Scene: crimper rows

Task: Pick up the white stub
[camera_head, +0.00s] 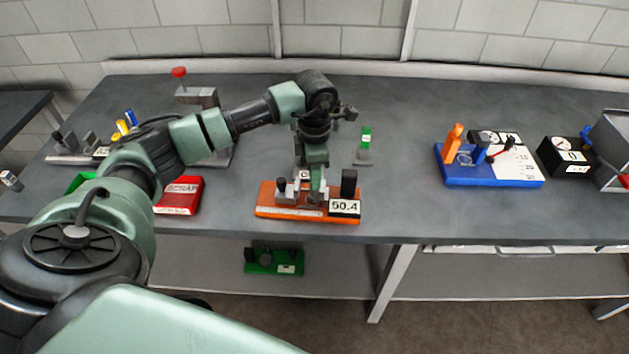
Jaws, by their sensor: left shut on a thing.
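My left gripper (312,198) points down over the orange fixture (268,207) near the front edge of the bench. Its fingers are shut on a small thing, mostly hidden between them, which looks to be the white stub. I cannot tell whether it touches the fixture. The fixture has grey and black upright blocks, a pale strip along its front and a label reading 50.4. My right gripper is out of view.
A red scrap tray (180,194) lies left of the fixture. A small green-topped block (365,148) stands behind it to the right. A blue fixture (490,175) and black gauge box (566,158) are further right. Bench space between the orange and blue fixtures is clear.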

